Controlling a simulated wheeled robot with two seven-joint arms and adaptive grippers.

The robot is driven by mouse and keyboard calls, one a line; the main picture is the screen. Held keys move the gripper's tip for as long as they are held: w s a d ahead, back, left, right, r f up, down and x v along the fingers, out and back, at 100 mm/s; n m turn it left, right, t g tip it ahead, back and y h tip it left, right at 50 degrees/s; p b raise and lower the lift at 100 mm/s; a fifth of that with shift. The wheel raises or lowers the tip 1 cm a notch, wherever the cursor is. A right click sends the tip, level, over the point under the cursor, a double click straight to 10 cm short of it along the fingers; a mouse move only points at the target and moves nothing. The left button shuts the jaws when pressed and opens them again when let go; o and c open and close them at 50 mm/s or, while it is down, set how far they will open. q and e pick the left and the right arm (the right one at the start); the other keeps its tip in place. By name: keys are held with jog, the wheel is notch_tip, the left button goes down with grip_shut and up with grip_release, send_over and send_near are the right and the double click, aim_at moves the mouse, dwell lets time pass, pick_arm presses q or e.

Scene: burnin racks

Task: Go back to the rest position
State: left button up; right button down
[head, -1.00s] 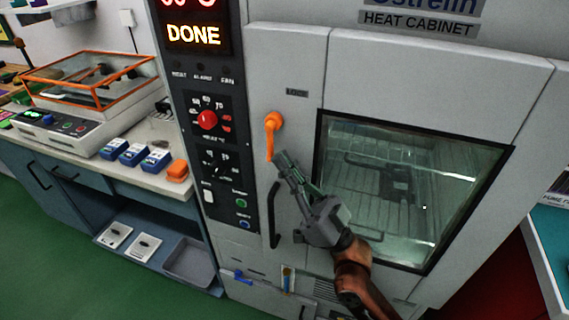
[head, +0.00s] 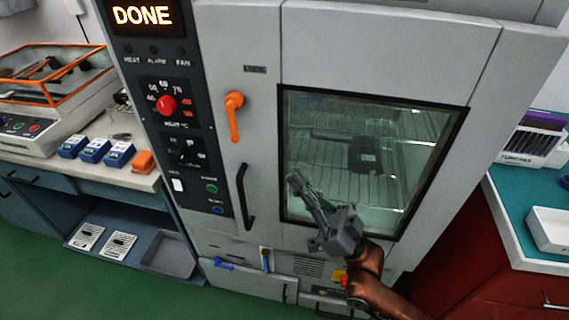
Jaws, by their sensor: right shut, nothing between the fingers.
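My right gripper (head: 294,179) is shut and empty, in front of the lower left part of the heat cabinet's glass window (head: 340,130). It stands apart from the orange lock lever (head: 234,115), which hangs downward on the cabinet door (head: 225,60). The black door handle (head: 245,197) is to the gripper's left. The cabinet door looks closed. Behind the glass, a wire rack and a dark object (head: 362,153) show dimly. The display (head: 141,15) reads DONE. My left gripper is not in view.
A bench on the left carries an orange-framed clear box (head: 50,75), several small blue devices (head: 92,150) and an orange block (head: 143,161). A grey tray (head: 168,254) sits on the low shelf. A teal-topped bench (head: 510,190) with a white tray (head: 550,229) stands right. Green floor is clear at lower left.

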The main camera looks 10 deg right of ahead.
jog(key=shift+s+d+f, duration=0.25)
jog(key=shift+d+f, duration=0.1)
dwell(0.3)
